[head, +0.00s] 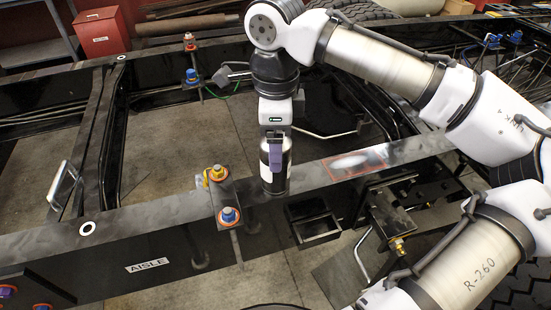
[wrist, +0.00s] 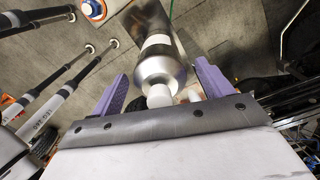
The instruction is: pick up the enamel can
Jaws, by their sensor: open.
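The enamel can (wrist: 160,62) is a silver spray can with a white cap, seen from above in the wrist view. In the head view the can (head: 276,178) appears upright on the top of the black chassis rail, its upper part partly hidden by my gripper. My gripper (head: 275,158) points down over it. In the wrist view the two purple fingers of my gripper (wrist: 160,78) are spread, one on each side of the can, with a visible gap on both sides. The gripper is open and holds nothing.
The black rail (head: 140,210) runs across the front, with an orange-and-blue bolt (head: 229,216) and a yellow-topped bolt (head: 216,174) left of the can. A red-outlined shiny patch (head: 355,163) lies to the right. Open gaps show the floor below.

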